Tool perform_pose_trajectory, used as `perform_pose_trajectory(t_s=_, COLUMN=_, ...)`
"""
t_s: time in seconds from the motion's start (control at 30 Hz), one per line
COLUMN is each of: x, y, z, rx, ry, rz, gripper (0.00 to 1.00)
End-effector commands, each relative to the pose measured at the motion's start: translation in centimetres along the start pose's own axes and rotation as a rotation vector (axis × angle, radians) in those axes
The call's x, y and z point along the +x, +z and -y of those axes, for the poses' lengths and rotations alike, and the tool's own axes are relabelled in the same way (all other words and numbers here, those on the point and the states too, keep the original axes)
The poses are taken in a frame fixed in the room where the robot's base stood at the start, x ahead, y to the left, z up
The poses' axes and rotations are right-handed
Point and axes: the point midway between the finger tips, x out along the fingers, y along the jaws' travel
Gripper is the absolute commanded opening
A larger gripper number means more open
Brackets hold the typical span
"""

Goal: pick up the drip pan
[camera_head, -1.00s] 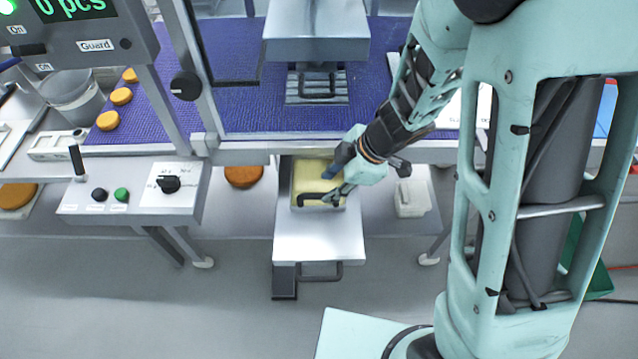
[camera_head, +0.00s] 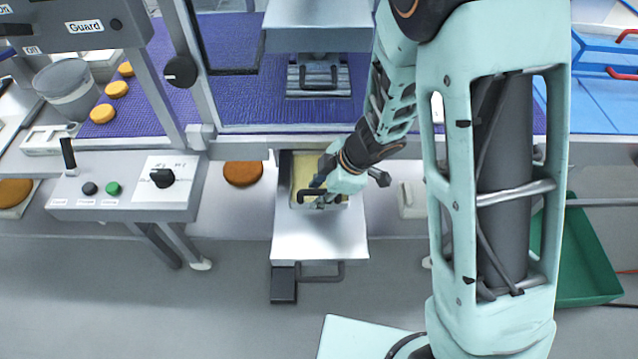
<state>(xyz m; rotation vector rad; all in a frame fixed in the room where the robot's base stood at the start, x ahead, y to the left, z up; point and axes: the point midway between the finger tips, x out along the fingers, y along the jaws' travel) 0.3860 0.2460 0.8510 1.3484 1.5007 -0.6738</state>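The drip pan (camera_head: 291,182) is a small metal pan with a pale yellow inside. It sits at the back of a pulled-out metal shelf below the machine's belt. A dark handle (camera_head: 306,195) shows at the pan's front edge. My gripper (camera_head: 321,199) is at this handle, over the pan's front, and hides its right and middle parts. The fingers are small and dark against the handle, so I cannot tell whether they are closed on it. The pan looks level and in its place.
The metal shelf (camera_head: 318,238) juts out with its own handle below. A brown round (camera_head: 242,173) lies left of the pan. A control box (camera_head: 125,190) stands further left, and a green crate (camera_head: 585,262) is at the right. The machine's front edge overhangs the pan.

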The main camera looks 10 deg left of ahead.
Motion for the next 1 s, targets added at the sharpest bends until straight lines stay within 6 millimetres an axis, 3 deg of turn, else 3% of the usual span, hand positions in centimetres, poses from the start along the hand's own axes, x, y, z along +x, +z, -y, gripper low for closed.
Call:
perform_pose_trajectory(t_s=0.03, x=-0.02, y=0.01, z=0.0, rx=0.0, ry=0.0, rz=0.0, gripper=0.24)
perform_pose_trajectory(t_s=0.27, x=-0.03, y=0.02, z=-0.01, rx=0.0, ry=0.0, rz=0.0, gripper=0.0)
perform_pose_trajectory(t_s=1.0, x=-0.57, y=-0.69, z=-0.09, rx=0.002, ry=0.0, rz=-0.001, gripper=0.0)
